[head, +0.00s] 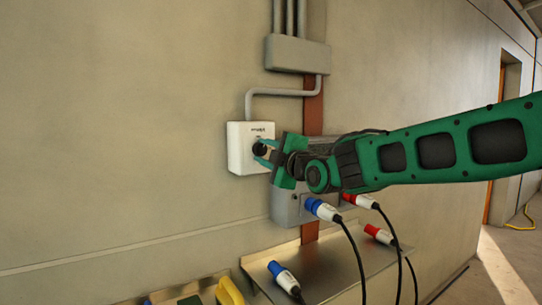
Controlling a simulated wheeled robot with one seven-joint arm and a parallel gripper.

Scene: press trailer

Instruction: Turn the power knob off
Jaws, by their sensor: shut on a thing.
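The power knob (259,149) is a small black round knob on the front of a white box (241,152) fixed to the wall. My gripper (263,150) reaches in from the right, with its green fingers at the knob, one above and one below. It is shut on the knob. The fingers and wrist hide part of the knob and the right side of the white box.
A grey socket box (288,210) sits below my wrist, with a blue plug (322,209) and a red plug (361,201) in it. Cables hang down. The wall to the left is bare.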

